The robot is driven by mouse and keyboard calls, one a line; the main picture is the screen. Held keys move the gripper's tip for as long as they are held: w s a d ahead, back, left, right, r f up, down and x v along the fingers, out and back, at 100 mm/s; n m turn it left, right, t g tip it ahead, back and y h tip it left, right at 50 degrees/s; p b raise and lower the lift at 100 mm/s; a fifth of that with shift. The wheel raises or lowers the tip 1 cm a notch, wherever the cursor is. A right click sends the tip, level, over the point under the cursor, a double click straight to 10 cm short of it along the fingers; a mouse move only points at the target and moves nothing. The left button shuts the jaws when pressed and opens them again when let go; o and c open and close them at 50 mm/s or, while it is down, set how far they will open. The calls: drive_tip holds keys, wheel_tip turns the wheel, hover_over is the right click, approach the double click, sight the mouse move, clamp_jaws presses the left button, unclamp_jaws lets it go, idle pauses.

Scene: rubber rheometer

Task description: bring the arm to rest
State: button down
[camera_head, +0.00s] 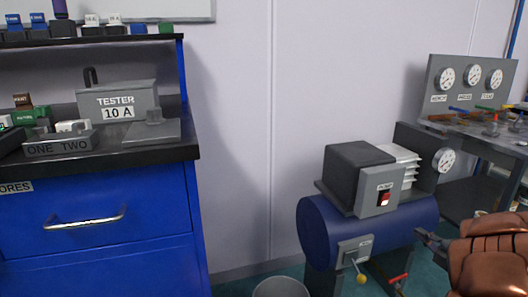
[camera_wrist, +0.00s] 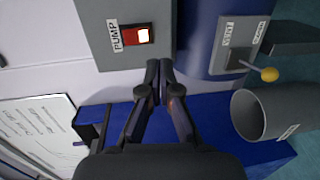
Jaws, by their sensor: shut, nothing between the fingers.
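My gripper (camera_head: 428,238) shows at the lower right of the head view, in front of the right end of a blue tank (camera_head: 330,238), with my brown arm behind it. In the wrist view my gripper (camera_wrist: 159,70) has its two fingertips together with nothing between them. Beyond the fingertips are the grey pump box (camera_wrist: 100,50) and the tank (camera_wrist: 195,60). A red pump switch (camera_wrist: 138,35), lit, is up and left of the fingertips; it also shows in the head view (camera_head: 385,198). I cannot tell the exact gap between fingertips and tank.
A valve with a yellow knob (camera_head: 362,279) and a red handle (camera_head: 398,278) sit low by the tank. A grey bin (camera_head: 281,287) stands on the floor. A blue cabinet (camera_head: 95,255) is at left, a gauge bench (camera_head: 478,130) at right.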

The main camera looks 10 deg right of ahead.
wheel_tip(320, 180, up, 13)
drive_tip(key=w+d+m+g+h+p, duration=0.2)
drive_tip(key=d+m+h+p, duration=0.1)
drive_tip(key=m+h+p, duration=0.4)
drive_tip(key=s+a+r+m+g+h+p, duration=0.3)
drive_tip(key=s+r+m+g+p, duration=0.15)
drive_tip(key=r+p, duration=0.45)
drive_tip(key=s+a+r+m+g+y+p, duration=0.2)
drive_tip(key=s+a+r+g+p, duration=0.1)
drive_tip(key=s+a, duration=0.8)
drive_tip(key=s+a+r+m+g+y+p, duration=0.3)
drive_tip(key=s+a+p, duration=0.4)
drive_tip(key=s+a, duration=0.4)
drive_tip(key=s+a+r+m+g+y+p, duration=0.2)
drive_tip(key=s+a+r+m+g+p, duration=0.1)
drive_tip(key=s+a, duration=0.8)
drive_tip(key=r+g+p, duration=0.1)
drive_tip(key=g+p, duration=0.1)
drive_tip(key=p, duration=0.1)
drive_tip(key=shift+a+g, duration=0.2)
drive_tip(key=shift+g, duration=0.15)
drive_tip(key=shift+s, duration=0.15)
